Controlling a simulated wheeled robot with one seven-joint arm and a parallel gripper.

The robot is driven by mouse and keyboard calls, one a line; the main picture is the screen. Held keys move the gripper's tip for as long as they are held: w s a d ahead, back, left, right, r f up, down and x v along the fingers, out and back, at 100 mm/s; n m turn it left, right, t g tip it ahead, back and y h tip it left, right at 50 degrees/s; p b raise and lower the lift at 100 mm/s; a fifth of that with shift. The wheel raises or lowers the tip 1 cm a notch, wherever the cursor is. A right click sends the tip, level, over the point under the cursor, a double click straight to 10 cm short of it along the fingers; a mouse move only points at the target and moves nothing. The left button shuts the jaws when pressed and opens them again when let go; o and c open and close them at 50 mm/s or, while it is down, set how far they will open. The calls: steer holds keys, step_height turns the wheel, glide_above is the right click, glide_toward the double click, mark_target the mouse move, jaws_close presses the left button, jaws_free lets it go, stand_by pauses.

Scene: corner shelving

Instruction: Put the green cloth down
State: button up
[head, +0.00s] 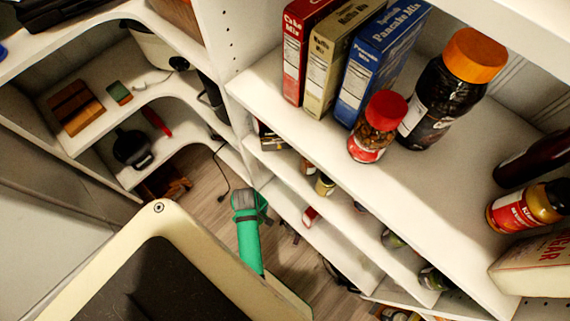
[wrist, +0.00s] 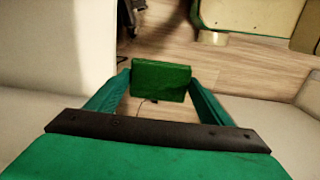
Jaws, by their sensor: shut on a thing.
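The green cloth (wrist: 161,82) is a small, dark green folded-looking block in the middle of the wrist view. My gripper (wrist: 160,78) is shut on it, with one green finger at each side. The cloth is in the air above the wooden floor, and nothing shows directly beneath it. In the head view, my green arm (head: 248,240) shows low in the middle, beside the shelving. I cannot make out the cloth in the head view.
White shelves (head: 440,190) on the right carry boxes, jars and bottles. Corner shelves at left hold a wooden block (head: 75,107), a small green-and-brown item (head: 119,93) and a dark pot (head: 132,148). The wooden floor (wrist: 225,75) is mostly clear. Pale shelf surfaces flank my gripper.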

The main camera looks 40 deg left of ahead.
glide_above(283, 201)
steer(key=shift+s+a, duration=0.1)
steer(key=shift+s, duration=0.25)
steer(key=shift+w+f, duration=0.2)
steer(key=shift+f, duration=0.45)
steer(key=shift+w+f, duration=0.2)
steer(key=shift+f, duration=0.9)
steer(key=shift+f, duration=0.1)
steer(key=o, duration=1)
step_height(283, 201, up, 8)
steer(key=shift+w+f, duration=0.1)
steer(key=shift+f, duration=0.05)
